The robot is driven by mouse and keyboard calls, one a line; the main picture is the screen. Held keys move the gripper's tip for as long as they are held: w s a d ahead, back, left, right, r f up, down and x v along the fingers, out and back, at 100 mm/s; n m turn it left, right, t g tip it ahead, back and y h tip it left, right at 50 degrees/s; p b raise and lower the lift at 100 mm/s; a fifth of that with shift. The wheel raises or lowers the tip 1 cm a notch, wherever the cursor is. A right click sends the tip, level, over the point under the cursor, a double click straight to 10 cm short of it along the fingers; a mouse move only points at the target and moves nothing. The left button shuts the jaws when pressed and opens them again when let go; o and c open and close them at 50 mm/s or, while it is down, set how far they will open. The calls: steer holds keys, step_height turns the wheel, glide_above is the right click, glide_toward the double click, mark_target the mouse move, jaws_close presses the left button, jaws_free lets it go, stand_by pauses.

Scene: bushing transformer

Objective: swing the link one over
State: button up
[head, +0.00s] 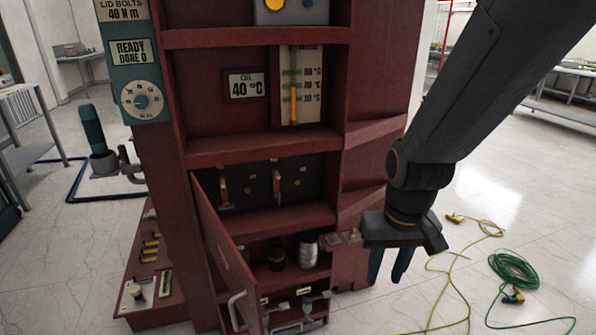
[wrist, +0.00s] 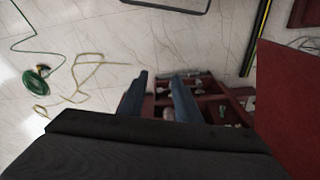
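A black panel (head: 248,184) sits in a middle compartment of the dark red cabinet. It carries two small upright link-like parts, a left one (head: 222,190) and a right one (head: 276,182), both with orange-brown pieces. I cannot read which is link one. My gripper (head: 387,278) hangs to the right of the cabinet, lower than the panel and apart from it, with its fingers pointing down. In the wrist view my gripper (wrist: 160,76) has its two blue fingers apart with nothing between them. The links are not identifiable in the wrist view.
A lower shelf holds a dark jar (head: 276,257) and a silver can (head: 307,252). A yellow cord (head: 450,275) and a green coil (head: 513,269) lie on the floor at right. An oil gauge (head: 299,85) is above.

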steer(key=w+a+f+t, duration=0.3)
steer(key=w, duration=0.7)
steer(key=n+t+y+b, duration=0.1)
steer(key=t+y+b, duration=0.35)
steer(key=t, duration=0.85)
glide_toward(279, 178)
steer(key=w, duration=0.3)
steer(key=shift+y, duration=0.25)
steer(key=x, duration=0.5)
steer(key=p+x, duration=0.1)
steer(key=x, duration=0.2)
steer(key=shift+a, duration=0.35)
jaws_close()
